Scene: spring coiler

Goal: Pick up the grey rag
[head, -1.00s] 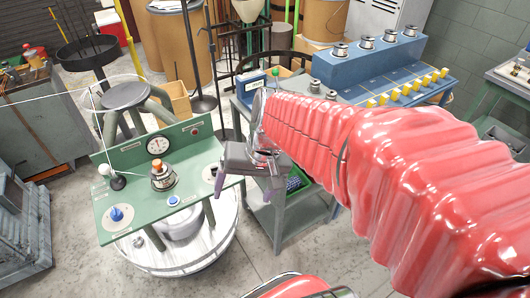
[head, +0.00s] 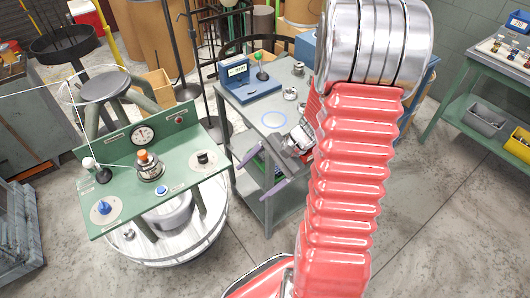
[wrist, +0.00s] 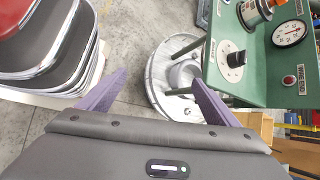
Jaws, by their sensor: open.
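I cannot make out a grey rag in either view; my arm hides part of the grey cart and what lies behind it. My gripper (head: 254,180) is at the front side of the cart, its two purple fingers apart and pointing left in the head view. In the wrist view my gripper (wrist: 158,92) is open, with nothing between the fingers. Beyond them are bare concrete floor and a round white base.
The grey cart (head: 232,103) carries a blue box (head: 250,88) and a green-knobbed lever (head: 262,75). A green bench (head: 460,85) stands right. Floor at lower right is clear.

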